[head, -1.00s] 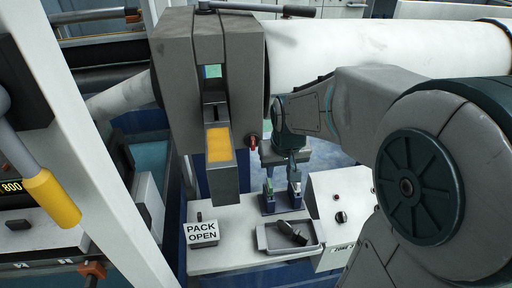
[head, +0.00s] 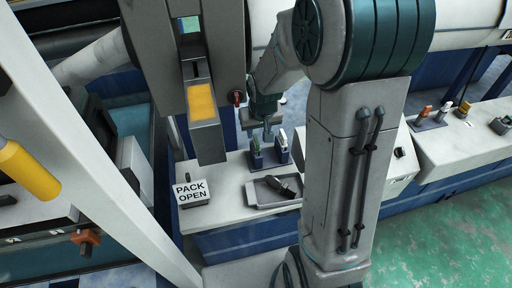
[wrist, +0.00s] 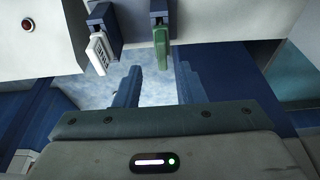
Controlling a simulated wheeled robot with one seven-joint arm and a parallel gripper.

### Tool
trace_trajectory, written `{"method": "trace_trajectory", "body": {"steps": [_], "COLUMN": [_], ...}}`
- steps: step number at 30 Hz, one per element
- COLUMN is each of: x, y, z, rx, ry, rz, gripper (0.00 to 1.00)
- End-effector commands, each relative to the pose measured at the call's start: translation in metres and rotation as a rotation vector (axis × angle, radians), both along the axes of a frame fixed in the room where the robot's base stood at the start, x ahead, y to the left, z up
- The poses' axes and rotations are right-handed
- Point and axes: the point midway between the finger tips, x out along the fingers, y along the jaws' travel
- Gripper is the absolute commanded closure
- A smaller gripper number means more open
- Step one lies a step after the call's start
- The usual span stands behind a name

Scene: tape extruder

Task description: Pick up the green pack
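The green pack (wrist: 161,48) stands in a dark blue holder in the wrist view. In the head view the green pack (head: 255,146) shows small, on the left of two holders on the white bench. A white pack (wrist: 98,52) sits in the neighbouring holder, also seen in the head view (head: 282,138). My gripper (wrist: 157,84) is open and empty, its two fingers spread apart. In the wrist view the green pack lies beyond the fingertips, between their lines, with no visible contact. In the head view my gripper (head: 267,132) is just behind the holders.
A grey tray (head: 262,202) with a dark tool (head: 283,187) lies in front of the holders. A "PACK OPEN" sign (head: 191,193) stands to the left. A machine column with a yellow panel (head: 202,101) rises close by at the left. Green floor (head: 440,225) is open at the right.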

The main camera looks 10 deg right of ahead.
Motion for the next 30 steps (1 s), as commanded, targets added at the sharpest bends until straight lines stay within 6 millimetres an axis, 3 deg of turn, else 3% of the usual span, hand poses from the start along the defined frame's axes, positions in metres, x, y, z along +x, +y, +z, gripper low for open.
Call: {"method": "trace_trajectory", "body": {"steps": [12, 21, 25, 30], "x": [0.011, 0.013, 0.013, 0.013], "y": [0.003, 0.003, 0.003, 0.003], "z": [-0.044, -0.046, -0.046, -0.046], "rx": [0.001, 0.0, 0.0, 0.0], "ry": [0.003, 0.0, 0.0, 0.0], "rz": [0.001, 0.001, 0.001, 0.001], "gripper": [0.64, 0.64, 0.97, 1.0]}}
